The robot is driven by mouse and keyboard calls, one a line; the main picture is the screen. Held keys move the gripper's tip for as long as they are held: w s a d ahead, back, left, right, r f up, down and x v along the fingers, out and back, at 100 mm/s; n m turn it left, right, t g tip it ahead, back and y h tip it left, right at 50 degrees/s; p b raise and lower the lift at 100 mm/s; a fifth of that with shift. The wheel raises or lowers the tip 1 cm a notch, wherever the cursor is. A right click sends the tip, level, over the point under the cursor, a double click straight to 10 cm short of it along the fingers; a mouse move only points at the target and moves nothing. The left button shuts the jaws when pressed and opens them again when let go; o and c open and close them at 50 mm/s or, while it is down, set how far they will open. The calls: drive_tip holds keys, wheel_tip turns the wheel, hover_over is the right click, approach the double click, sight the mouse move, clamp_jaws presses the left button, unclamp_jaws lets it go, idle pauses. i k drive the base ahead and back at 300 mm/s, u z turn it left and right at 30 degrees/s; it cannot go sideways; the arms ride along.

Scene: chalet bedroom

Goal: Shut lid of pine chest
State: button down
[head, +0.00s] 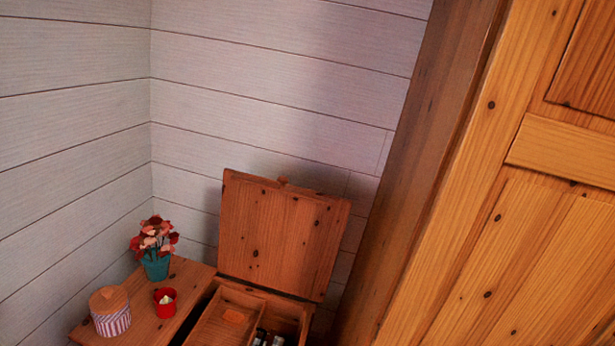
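The pine chest (312,311) stands at the lower middle of the head view, cut off by the bottom edge. Its lid (278,235) is raised and stands nearly upright at the back, near the white wall. A small knob (283,181) shows at the lid's top edge. My gripper is not in view.
A wooden surface (188,277) left of the chest carries a teal pot of red flowers (155,262), a red cup (165,303) and a striped jar (110,312). A large pine wardrobe (500,210) fills the right side, close to the chest.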

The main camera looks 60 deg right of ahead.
sight(281, 236)
drive_tip(key=z, duration=0.4)
drive_tip(key=i, duration=1.15)
drive_tip(key=z, duration=0.9)
drive_tip(key=i, duration=0.25)
drive_tip(key=z, duration=0.15)
drive_tip(key=k, duration=0.85)
drive_tip(key=z, duration=0.15)
drive_tip(key=i, duration=0.85)
drive_tip(key=u, duration=0.05)
